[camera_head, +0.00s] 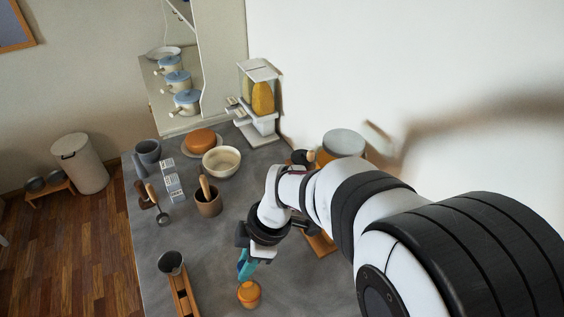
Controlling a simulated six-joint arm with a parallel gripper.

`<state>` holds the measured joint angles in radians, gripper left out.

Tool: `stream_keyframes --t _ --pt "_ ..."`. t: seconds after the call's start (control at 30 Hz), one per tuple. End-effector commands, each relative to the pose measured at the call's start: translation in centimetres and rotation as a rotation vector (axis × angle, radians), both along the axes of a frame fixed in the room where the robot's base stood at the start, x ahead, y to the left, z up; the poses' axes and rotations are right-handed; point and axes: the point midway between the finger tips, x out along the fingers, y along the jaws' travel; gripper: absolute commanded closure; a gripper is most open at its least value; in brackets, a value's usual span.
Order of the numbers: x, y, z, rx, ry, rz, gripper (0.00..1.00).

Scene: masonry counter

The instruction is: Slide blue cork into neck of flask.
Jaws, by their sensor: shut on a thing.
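My gripper (247,267) points down over the front part of the grey counter, with teal-blue parts at its tip. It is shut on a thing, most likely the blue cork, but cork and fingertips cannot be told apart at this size. A small rounded orange vessel (249,294), which seems to be the flask, stands upright on the counter just below the gripper tip in the picture. Its neck opening is not clear. I cannot tell whether the held thing touches it.
A wooden rack (183,293) and a dark grey cup (170,262) are at left. A wooden board (320,243) lies right, partly behind my arm.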

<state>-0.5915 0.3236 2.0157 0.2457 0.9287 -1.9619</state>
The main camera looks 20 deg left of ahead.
Motion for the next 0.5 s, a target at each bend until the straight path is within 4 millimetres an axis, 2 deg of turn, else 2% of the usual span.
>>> stream_keyframes --t 0.2,0.5 --pt "0.0 0.0 -1.4 -0.001 0.001 -0.001 1.00" --pt "0.0 0.0 -1.5 -0.001 0.000 0.000 1.00"
